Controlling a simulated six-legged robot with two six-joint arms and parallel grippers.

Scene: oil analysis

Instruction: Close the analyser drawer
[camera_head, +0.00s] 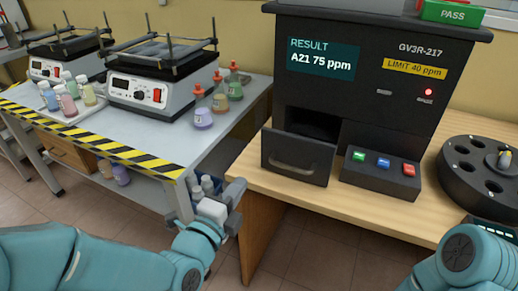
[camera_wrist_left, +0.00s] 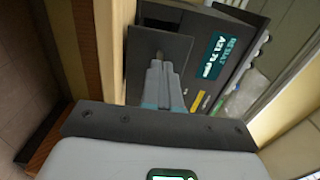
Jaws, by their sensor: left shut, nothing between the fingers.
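The black analyser (camera_head: 375,75) stands on the wooden bench, its screen reading "A21 75 ppm". Its drawer (camera_head: 297,157) sticks out at the lower left, with a grey handle on its front and a dark opening behind. In the left wrist view the dark drawer front (camera_wrist_left: 145,45) is beyond the fingers. My left gripper (camera_head: 238,186) is shut and empty, to the lower left of the drawer in the head view; its fingers (camera_wrist_left: 157,70) point towards the drawer front. Whether they touch it I cannot tell. My right gripper is partly visible at the lower right; its fingers are hidden.
A button box (camera_head: 380,175) with green, blue and red buttons sits right of the drawer. A black round carousel (camera_head: 468,180) stands further right. A grey bench (camera_head: 235,120) with hotplates and bottles is at the left. The wooden bench edge (camera_head: 300,195) lies below the drawer.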

